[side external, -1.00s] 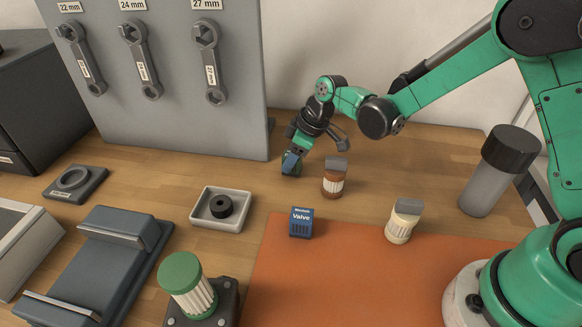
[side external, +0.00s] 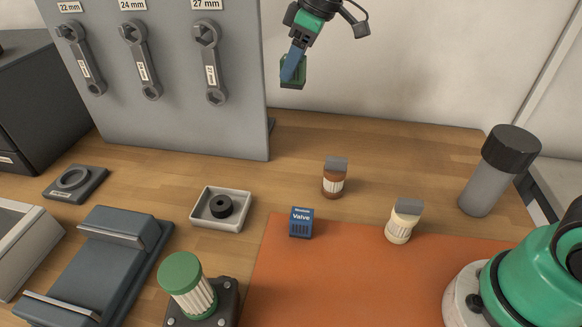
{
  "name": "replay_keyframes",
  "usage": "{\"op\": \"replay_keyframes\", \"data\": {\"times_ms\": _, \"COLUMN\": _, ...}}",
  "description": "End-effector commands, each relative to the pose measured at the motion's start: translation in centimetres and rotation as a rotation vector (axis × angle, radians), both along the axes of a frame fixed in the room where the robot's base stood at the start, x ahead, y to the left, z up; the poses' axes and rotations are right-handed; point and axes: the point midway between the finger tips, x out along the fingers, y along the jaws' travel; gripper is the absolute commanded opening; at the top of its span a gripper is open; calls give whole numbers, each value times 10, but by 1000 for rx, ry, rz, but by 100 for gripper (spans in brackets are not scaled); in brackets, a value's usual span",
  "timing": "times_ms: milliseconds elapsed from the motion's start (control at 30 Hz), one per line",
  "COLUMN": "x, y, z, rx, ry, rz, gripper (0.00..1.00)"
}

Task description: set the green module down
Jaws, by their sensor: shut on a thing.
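My gripper (side external: 296,68) is high up at the top middle of the side external view, well above the back of the wooden table. It is shut on the green module (side external: 292,76), a small dark green block. The module hangs clear of the table and touches nothing below.
On the table are a blue valve box (side external: 301,223), a brown-banded cartridge (side external: 335,178), a cream cartridge (side external: 402,222), a white tray (side external: 236,224) with a black ring, a green-capped filter (side external: 188,286) and a dark-capped cylinder (side external: 499,170). A tool board (side external: 180,120) stands left.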

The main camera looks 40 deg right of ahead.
Motion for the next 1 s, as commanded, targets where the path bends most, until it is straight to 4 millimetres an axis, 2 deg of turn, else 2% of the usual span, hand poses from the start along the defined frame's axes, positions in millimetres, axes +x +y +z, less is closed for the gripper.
{"op": "replay_keyframes", "data": {"times_ms": 167, "x": -19, "y": -27, "z": 6, "rx": 2, "ry": 0, "rz": 91, "gripper": 0}}
{"op": "replay_keyframes", "data": {"times_ms": 333, "x": -65, "y": -71, "z": 7, "rx": 3, "ry": 1, "rz": 319, "gripper": 0}}
{"op": "replay_keyframes", "data": {"times_ms": 500, "x": -118, "y": -101, "z": 8, "rx": 4, "ry": 1, "rz": 579, "gripper": 0}}
{"op": "replay_keyframes", "data": {"times_ms": 600, "x": -143, "y": -110, "z": 8, "rx": 4, "ry": 2, "rz": 706, "gripper": 0}}
{"op": "replay_keyframes", "data": {"times_ms": 700, "x": -161, "y": -115, "z": 8, "rx": 2, "ry": 1, "rz": 794, "gripper": 0}}
{"op": "replay_keyframes", "data": {"times_ms": 867, "x": -171, "y": -117, "z": 0, "rx": 1, "ry": 1, "rz": 858, "gripper": 0}}
{"op": "replay_keyframes", "data": {"times_ms": 1000, "x": -172, "y": -117, "z": -27, "rx": 0, "ry": 0, "rz": 862, "gripper": 0}}
